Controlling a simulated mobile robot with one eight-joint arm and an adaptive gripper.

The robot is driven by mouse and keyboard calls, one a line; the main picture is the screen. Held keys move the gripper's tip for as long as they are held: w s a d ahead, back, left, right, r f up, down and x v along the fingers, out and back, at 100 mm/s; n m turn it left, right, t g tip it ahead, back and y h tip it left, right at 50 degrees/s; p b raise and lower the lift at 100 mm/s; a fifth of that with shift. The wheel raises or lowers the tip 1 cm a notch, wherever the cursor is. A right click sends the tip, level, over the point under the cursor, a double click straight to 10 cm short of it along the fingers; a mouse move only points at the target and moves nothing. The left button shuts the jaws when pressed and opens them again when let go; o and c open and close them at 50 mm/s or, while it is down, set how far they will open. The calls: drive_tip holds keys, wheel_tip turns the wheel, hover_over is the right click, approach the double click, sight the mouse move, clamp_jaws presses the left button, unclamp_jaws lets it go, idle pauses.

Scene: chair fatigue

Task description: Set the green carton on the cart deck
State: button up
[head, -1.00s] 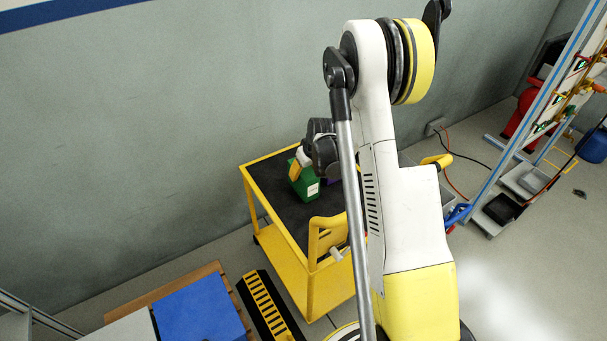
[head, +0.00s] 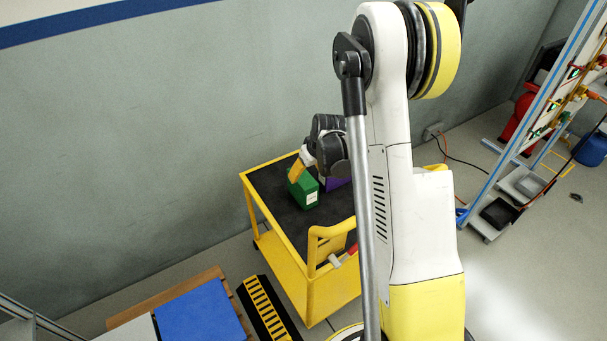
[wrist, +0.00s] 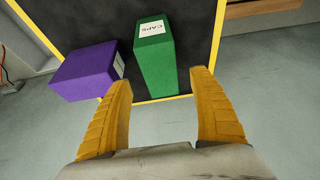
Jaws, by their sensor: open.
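The green carton (head: 304,192) stands on the dark deck of the yellow cart (head: 270,180), near the deck's far left part in the head view. In the wrist view the green carton (wrist: 155,58) has a white label reading CAPS and lies beyond my fingertips, clear of them. My gripper (wrist: 163,92) is open with its two yellow fingers apart and nothing between them. In the head view my gripper (head: 296,170) is beside the carton, partly hidden by my arm. The cart deck (wrist: 193,40) also shows around the carton in the wrist view.
A purple carton (wrist: 88,73) is on the deck to the left of the green one; it is mostly hidden in the head view (head: 335,183). A hammer-like tool (head: 343,257) lies near the cart handle. A wall stands behind the cart. A blue box (head: 200,315) is at the lower left.

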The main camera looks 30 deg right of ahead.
drive_tip(key=p+v, duration=0.1)
drive_tip(key=v, duration=0.4)
drive_tip(key=shift+r, duration=0.25)
drive_tip(key=s+a+r, duration=0.4)
drive_tip(key=a+r, duration=0.2)
drive_tip(key=r, duration=0.4)
drive_tip(key=s+a+r+t, duration=0.1)
drive_tip(key=s+a+r, duration=0.4)
drive_tip(key=s, duration=0.4)
drive_tip(key=s+a+r+t, duration=0.1)
drive_tip(key=s+a+r, duration=0.4)
drive_tip(key=s+a, duration=0.2)
drive_tip(key=s, duration=0.2)
drive_tip(key=shift+s+a+r+t, duration=0.25)
drive_tip(key=shift+s+t, duration=0.05)
drive_tip(key=shift+s, duration=0.1)
